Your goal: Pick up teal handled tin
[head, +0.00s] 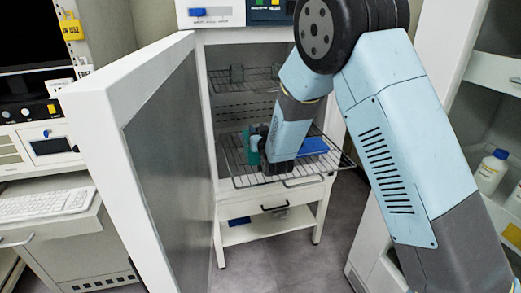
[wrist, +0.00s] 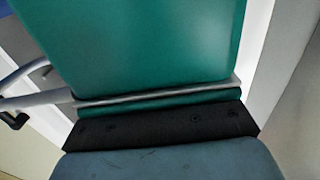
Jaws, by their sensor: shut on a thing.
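The teal tin (wrist: 140,45) fills most of the wrist view, close to the camera. A thin metal bar crosses its lower part. In the head view a teal piece of it (head: 252,149) shows just left of my gripper (head: 277,167), over the pulled-out wire shelf. My gripper is shut on the tin. A black finger pad (wrist: 160,127) lies against the tin at the bottom of the wrist view. My arm and gripper hide much of the tin in the head view. I cannot tell whether the tin touches the shelf.
The freeze dryer's door (head: 140,150) stands open at the left. The wire shelf (head: 243,177) sticks out of the chamber, with a blue item (head: 313,146) on its right. A grey-green item (head: 237,73) stands on the upper rack. A drawer (head: 275,207) is below.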

